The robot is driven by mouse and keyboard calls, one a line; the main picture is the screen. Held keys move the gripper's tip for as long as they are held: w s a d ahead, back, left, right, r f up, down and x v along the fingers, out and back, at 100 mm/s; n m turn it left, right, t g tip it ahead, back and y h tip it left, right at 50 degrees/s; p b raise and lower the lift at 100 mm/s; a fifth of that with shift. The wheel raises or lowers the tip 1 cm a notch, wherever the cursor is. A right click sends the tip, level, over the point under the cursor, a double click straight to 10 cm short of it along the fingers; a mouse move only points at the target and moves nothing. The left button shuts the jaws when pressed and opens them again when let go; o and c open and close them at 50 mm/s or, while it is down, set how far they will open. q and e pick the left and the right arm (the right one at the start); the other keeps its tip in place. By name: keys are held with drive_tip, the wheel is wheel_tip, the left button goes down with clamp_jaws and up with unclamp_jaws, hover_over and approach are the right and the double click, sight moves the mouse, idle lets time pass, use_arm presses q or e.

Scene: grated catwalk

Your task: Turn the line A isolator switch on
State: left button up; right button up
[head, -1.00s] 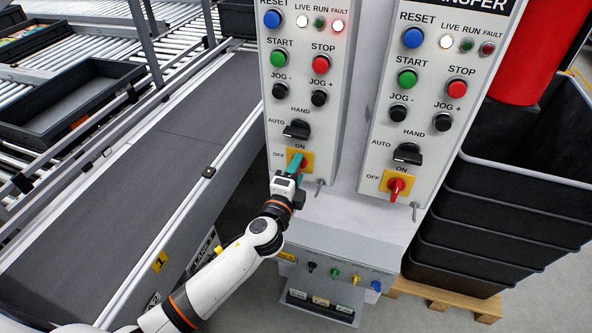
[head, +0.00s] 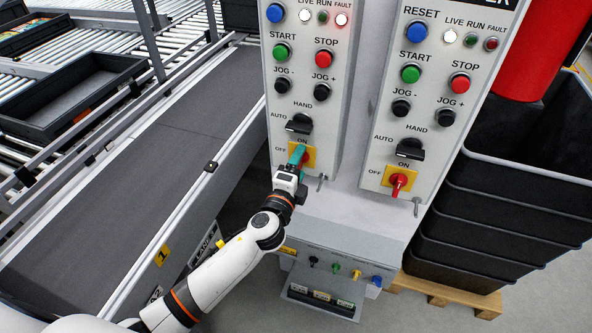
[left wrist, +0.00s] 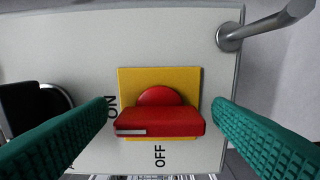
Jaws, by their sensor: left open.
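The left panel's isolator switch is a red handle on a yellow plate (head: 309,157). Its ON label is above and OFF to the left in the head view. In the left wrist view the red handle (left wrist: 160,122) lies across the picture, its white-marked end towards the ON label. My left gripper (head: 298,158) is at this switch. Its teal fingers (left wrist: 210,122) are open, one past each end of the handle, with gaps visible. The gripper partly hides the switch in the head view. My right gripper is out of view. The left panel's title is cut off.
The right panel has a similar red switch (head: 398,184). A black selector knob (head: 299,124) sits just above the left switch. A small metal latch (head: 321,183) juts out beside it. A conveyor (head: 130,170) runs at left; black crates (head: 500,210) stand at right.

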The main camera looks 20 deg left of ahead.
use_arm(q)
drive_tip(key=s+b, duration=0.2)
drive_tip(key=s, duration=1)
drive_tip(key=shift+a, duration=0.2)
drive_tip(key=s+a+f+n+g, duration=0.2)
drive_tip(key=f+g, duration=0.1)
drive_tip(key=f, duration=0.8)
drive_tip(key=s+a+f+n+g+y, duration=0.1)
drive_tip(key=s+f+n+g, duration=0.1)
drive_tip(key=f, duration=0.9)
drive_tip(key=s+a+f+n+g, duration=0.2)
drive_tip(key=s+f+g, duration=0.1)
drive_tip(key=f, duration=0.8)
drive_tip(key=s+a+f+n+g, duration=0.2)
drive_tip(key=s+f+n+g, duration=0.3)
drive_tip(key=s+f, duration=0.8)
drive_tip(key=s+f+n+g, duration=0.2)
drive_tip(key=s+f, duration=0.2)
drive_tip(key=s, duration=0.5)
drive_tip(key=s+f+n+g, duration=0.2)
drive_tip(key=s+f+n, duration=0.1)
drive_tip(key=s, duration=0.7)
drive_tip(key=shift+d+f, duration=0.25)
drive_tip(key=shift+f, duration=0.45)
